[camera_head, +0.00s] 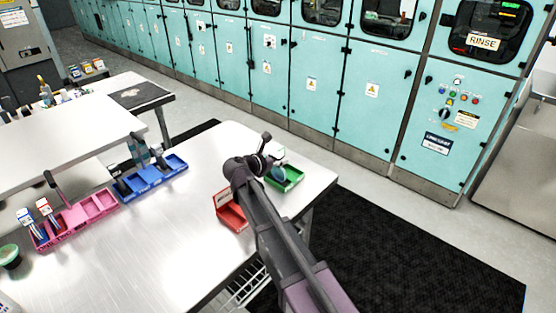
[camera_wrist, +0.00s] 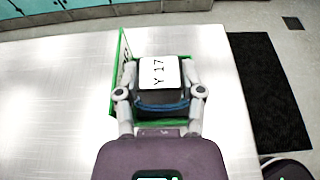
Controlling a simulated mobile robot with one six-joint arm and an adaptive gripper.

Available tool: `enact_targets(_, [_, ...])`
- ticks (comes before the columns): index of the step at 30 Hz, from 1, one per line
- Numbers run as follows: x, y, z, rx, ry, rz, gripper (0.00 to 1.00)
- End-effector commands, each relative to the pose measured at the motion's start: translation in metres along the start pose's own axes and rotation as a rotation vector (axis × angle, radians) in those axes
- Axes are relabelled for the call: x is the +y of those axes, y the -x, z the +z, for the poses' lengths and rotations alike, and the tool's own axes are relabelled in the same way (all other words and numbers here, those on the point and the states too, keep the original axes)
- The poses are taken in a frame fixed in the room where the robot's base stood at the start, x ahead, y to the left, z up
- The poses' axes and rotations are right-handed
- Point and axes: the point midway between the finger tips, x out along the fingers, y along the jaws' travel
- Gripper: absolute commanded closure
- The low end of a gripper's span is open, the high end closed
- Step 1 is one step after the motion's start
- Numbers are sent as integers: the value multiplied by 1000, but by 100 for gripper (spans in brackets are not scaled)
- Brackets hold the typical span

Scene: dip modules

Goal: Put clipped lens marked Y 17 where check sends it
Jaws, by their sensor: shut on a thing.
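My gripper (camera_wrist: 162,97) is shut on the clipped lens, whose white tag marked Y 17 (camera_wrist: 158,74) faces the wrist camera. A dark clip body and a blue curved edge show below the tag. A green bin (camera_wrist: 117,92) lies behind and around the held lens in the wrist view. In the head view my gripper (camera_head: 270,162) is over the table's far right corner, at the green bin (camera_head: 294,181). The lens (camera_head: 279,171) shows pale there, over or inside the bin; I cannot tell whether it touches the bottom.
A red bin (camera_head: 232,215) with a label stands left of my arm. A blue tray (camera_head: 160,180) and a pink tray (camera_head: 73,219) holding tagged items stand farther left. A green round dish (camera_head: 9,257) is at the left edge. The middle of the metal table (camera_head: 170,245) is clear.

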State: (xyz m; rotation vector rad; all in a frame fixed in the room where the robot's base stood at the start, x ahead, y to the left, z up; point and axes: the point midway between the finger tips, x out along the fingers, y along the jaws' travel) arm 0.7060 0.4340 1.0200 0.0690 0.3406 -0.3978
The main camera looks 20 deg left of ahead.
Motion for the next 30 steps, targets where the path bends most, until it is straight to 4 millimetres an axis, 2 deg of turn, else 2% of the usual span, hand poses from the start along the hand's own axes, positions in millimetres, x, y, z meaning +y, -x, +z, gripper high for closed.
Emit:
enact_targets(3, [0, -1, -4, 0, 0, 0, 100])
enact_targets(4, [0, -1, -3, 0, 0, 0, 41])
enact_targets(6, [0, -1, -2, 0, 0, 0, 20])
enact_targets(7, [0, -1, -2, 0, 0, 0, 15])
enact_targets(24, [0, 1, 1, 0, 0, 0, 15])
enact_targets(30, [-1, 19, 2, 0, 0, 1, 15])
